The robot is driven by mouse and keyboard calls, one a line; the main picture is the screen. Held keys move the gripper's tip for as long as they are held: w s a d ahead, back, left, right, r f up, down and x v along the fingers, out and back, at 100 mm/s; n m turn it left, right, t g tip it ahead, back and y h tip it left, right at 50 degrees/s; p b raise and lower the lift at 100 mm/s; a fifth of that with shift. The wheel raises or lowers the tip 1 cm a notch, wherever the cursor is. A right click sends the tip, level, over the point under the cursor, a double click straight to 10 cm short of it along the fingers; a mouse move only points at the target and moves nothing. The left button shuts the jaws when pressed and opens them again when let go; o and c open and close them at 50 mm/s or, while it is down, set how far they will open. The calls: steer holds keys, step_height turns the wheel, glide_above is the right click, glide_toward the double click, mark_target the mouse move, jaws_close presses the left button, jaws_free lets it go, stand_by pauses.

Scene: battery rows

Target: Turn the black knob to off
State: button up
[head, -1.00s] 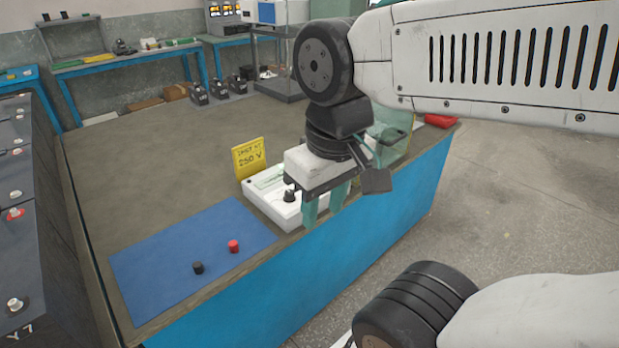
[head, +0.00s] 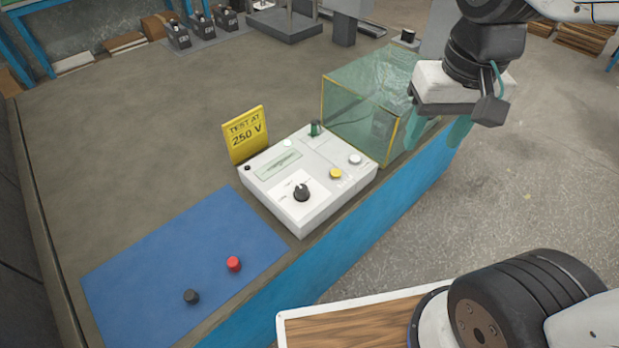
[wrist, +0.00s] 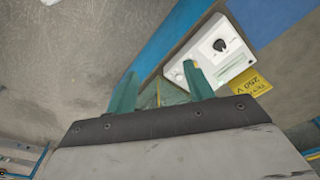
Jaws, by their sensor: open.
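The black knob (head: 302,192) sits on a white dial patch at the front left of a white tester box (head: 318,216). It also shows in the wrist view (wrist: 219,45). The lettering around it is too small to read. My gripper (head: 436,132) is open and empty, with its green fingers pointing down. It is to the right of the tester, near the table's right edge and apart from the knob. In the wrist view one finger (wrist: 198,80) overlaps the tester's edge in the picture.
A yellow sign (head: 246,135) reading "TEST AT 250 V" stands behind the tester. A clear green box (head: 365,95) stands right of it. A blue mat (head: 150,265) holds a black cap (head: 191,297) and a red cap (head: 233,264).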

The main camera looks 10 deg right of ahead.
steer(key=w+a+f, duration=0.4)
steer(key=w, duration=0.2)
steer(key=m+g, duration=0.1)
steer(key=m, duration=0.2)
glide_above(301, 188)
step_height(301, 188, down, 14)
steer(key=shift+d+f, duration=0.1)
steer(key=shift+d, duration=0.05)
steer(key=shift+f, duration=0.3)
step_height(301, 188, down, 7)
steer(key=shift+f, duration=0.15)
steer(key=c, duration=1)
